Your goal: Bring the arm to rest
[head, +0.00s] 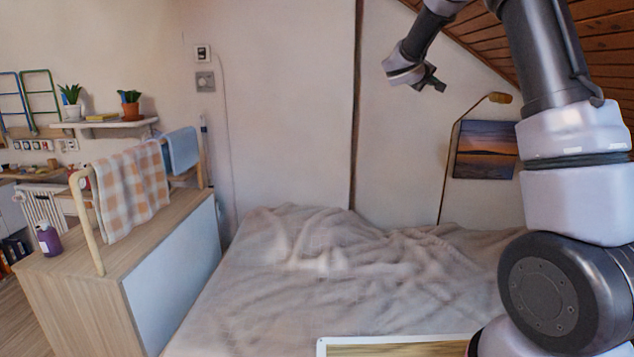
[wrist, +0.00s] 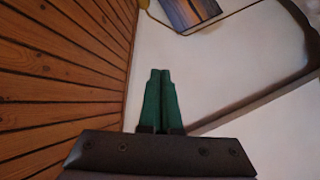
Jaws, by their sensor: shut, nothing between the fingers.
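My gripper (head: 436,84) is raised high in the upper right of the head view, in front of the white wall and well above the bed. My arm rises along the right side of that view and bends over at the top. In the wrist view the two green fingers of my gripper (wrist: 160,78) lie side by side, shut, with nothing held between them.
A bed with a rumpled beige blanket (head: 300,285) fills the lower middle. A wooden cabinet (head: 85,300) with a towel rail and checked towel (head: 130,190) stands left. The sloped wooden ceiling (wrist: 60,80) is near my gripper. A picture (head: 485,150) hangs behind my arm.

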